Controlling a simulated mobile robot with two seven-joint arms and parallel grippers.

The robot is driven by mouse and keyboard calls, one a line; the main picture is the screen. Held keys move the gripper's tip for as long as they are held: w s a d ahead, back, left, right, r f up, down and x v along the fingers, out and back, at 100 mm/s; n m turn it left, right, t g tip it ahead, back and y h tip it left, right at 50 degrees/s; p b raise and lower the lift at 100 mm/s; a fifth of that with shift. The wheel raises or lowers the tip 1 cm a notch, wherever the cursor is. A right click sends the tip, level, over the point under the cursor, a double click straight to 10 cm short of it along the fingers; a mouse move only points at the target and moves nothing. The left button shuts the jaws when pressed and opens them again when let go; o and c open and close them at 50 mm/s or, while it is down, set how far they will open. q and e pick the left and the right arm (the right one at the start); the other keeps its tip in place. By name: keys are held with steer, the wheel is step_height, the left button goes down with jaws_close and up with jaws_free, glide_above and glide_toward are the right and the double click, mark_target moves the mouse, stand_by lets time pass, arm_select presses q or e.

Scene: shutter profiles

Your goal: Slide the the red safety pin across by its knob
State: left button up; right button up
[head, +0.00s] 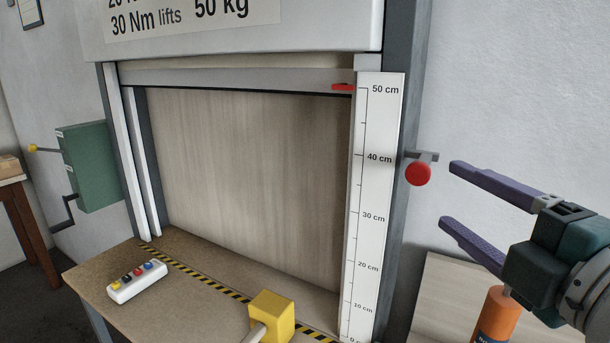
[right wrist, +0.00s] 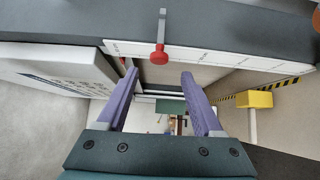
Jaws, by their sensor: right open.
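The red safety pin shows its round red knob (head: 418,174) on the right post of the shutter frame, below a grey bracket, near the 40 cm mark. In the right wrist view the red knob (right wrist: 159,55) sits ahead of the fingers, at the end of a grey bar. My right gripper (head: 447,193) has two purple fingers spread apart, with nothing between them. In the head view it is to the right of the knob and apart from it. The fingers also show in the right wrist view (right wrist: 160,78). My left gripper is not in view.
A white scale (head: 378,200) runs down the post beside a red pointer (head: 343,87). A yellow mallet (head: 271,315) and a button box (head: 137,282) lie on the bench (head: 190,300). An orange bottle (head: 496,315) stands below my right gripper. A green box (head: 88,165) is at left.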

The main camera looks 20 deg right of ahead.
mark_target(420, 176)
steer(key=w, duration=0.3)
steer(key=w+p, duration=0.1)
steer(key=w, duration=0.4)
steer(key=shift+w+d+r+p, duration=0.1)
steer(key=shift+w+d+p, duration=0.2)
steer(key=shift+d+p, duration=0.1)
steer(key=c, duration=1)
jaws_close()
steer(key=shift+a, duration=0.1)
